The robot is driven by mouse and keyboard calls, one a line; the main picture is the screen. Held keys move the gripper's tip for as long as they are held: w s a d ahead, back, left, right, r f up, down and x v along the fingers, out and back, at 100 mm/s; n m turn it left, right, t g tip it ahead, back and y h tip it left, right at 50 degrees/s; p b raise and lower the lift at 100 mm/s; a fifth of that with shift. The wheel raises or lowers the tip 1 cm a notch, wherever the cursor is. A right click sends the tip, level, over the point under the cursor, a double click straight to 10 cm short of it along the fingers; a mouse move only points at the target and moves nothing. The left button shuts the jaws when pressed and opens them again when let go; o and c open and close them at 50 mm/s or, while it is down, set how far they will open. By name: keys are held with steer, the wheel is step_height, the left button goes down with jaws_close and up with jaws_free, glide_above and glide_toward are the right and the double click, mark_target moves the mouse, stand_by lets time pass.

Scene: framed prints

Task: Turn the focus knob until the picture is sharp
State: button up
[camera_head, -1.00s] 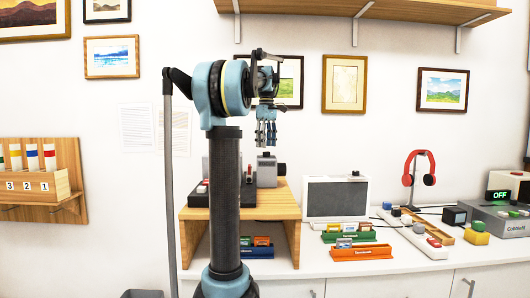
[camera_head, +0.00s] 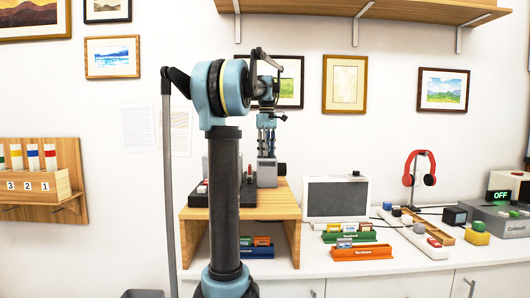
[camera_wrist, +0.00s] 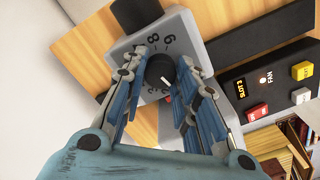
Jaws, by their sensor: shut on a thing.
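The knob (camera_wrist: 160,71) is a round black dial with a white pointer line, set on a grey box (camera_wrist: 180,24) with printed numbers around it. In the head view the grey box (camera_head: 267,173) stands on a wooden stand. My gripper (camera_wrist: 164,78) points down over the box, its blue fingers on either side of the knob and shut on it. In the head view my gripper (camera_head: 266,151) reaches down to the box top. The fingers hide part of the number ring. I cannot tell which picture the knob belongs to.
The wooden stand (camera_head: 262,213) carries the box. A white-framed dark screen (camera_head: 335,200), card trays (camera_head: 361,252) and red headphones (camera_head: 418,166) are on the right.

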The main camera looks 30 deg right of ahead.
steer(key=shift+m, duration=0.4)
steer(key=m, duration=0.4)
steer(key=shift+m, duration=0.4)
steer(key=m, duration=1.2)
steer(key=shift+m, duration=0.4)
steer(key=m, duration=0.5)
steer(key=shift+m, duration=0.3)
steer(key=o, duration=1.1)
steer(key=shift+w, duration=0.1)
steer(key=shift+c, duration=0.2)
